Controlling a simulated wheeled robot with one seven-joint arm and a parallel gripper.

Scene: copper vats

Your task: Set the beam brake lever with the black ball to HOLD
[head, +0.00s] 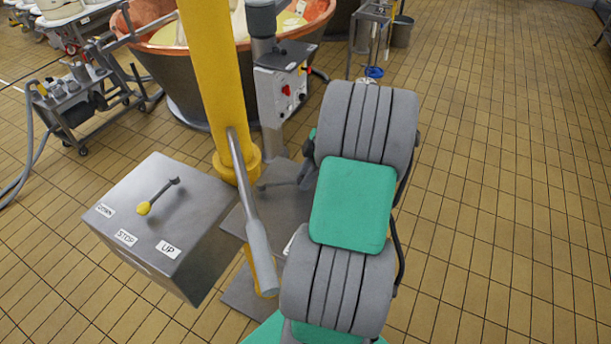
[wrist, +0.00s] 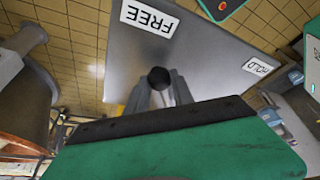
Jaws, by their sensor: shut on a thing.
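In the wrist view, the black ball (wrist: 159,77) of the beam brake lever sits between the fingertips of my gripper (wrist: 161,92), which is shut on it. The lever's rod is hidden behind the ball and fingers. The ball is over a grey metal plate (wrist: 205,48). The FREE label (wrist: 150,18) is above the ball, at the plate's upper edge. The HOLD label (wrist: 262,65) is off to the right, farther from the ball than FREE. In the head view, my arm hides the black ball, and I cannot make out my fingertips.
A steel box (head: 170,225) with a yellow-ball lever (head: 144,208) and UP, STOP, DOWN labels stands left. A yellow column (head: 213,75) and a grey-gripped bar (head: 260,250) stand close left of my arm. A copper vat (head: 180,85) is behind. Floor at right is clear.

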